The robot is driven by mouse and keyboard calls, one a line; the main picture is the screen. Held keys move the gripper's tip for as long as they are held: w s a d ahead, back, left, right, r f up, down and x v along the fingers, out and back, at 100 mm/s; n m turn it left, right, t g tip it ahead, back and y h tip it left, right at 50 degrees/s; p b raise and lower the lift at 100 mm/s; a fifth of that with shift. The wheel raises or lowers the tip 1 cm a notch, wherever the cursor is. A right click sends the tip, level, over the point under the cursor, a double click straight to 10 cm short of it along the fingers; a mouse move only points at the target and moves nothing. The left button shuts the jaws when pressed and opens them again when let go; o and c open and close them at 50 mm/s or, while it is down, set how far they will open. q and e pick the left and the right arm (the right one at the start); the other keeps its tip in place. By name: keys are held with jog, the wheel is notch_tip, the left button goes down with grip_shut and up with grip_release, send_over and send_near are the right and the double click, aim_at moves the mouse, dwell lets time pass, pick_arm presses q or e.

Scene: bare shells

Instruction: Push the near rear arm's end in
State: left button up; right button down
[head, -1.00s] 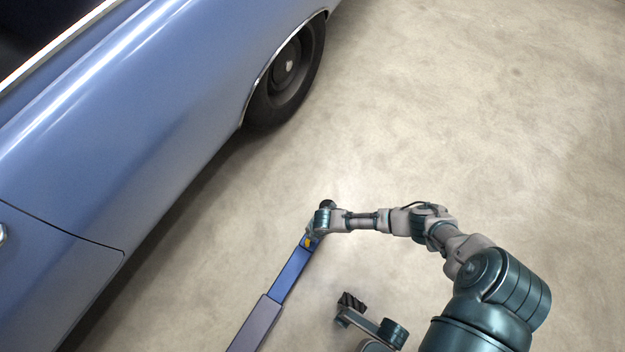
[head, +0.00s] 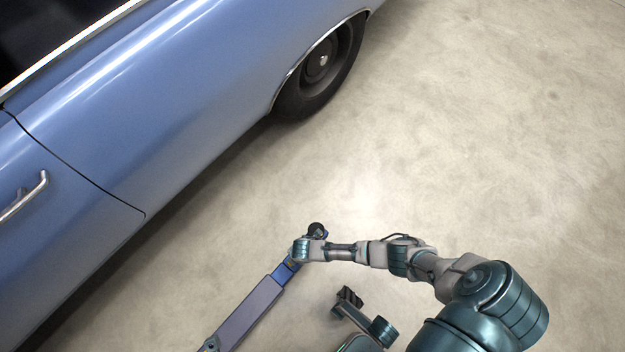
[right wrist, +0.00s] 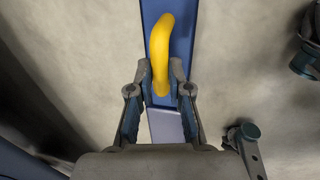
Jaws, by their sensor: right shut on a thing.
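The near rear arm is a long bar low over the floor, with a grey-lilac outer sleeve (head: 247,318) and a blue sliding end (head: 284,271). Only a short blue stretch shows between the sleeve and my right gripper. A yellow curved handle (right wrist: 160,50) stands on the blue end in the right wrist view. My right gripper (right wrist: 160,76) is shut on this handle, with a finger on either side. In the head view my right wrist and hand (head: 308,249) cover the handle and part of the blue end. My left gripper is in neither view.
A blue car (head: 150,110) fills the upper left, its wheel (head: 322,65) standing on the floor. A strip of floor lies between the car and the arm. The concrete floor (head: 480,130) to the right is clear.

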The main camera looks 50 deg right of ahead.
jog(key=a, duration=0.7)
jog(key=shift+s+a, duration=0.15)
jog(key=shift+s, duration=0.15)
jog(key=c, duration=1.1)
grip_release()
notch_tip(320, 180, up, 12)
jog(key=s, duration=0.2)
jog(key=shift+s+f, duration=0.15)
jog(key=shift+f, duration=0.05)
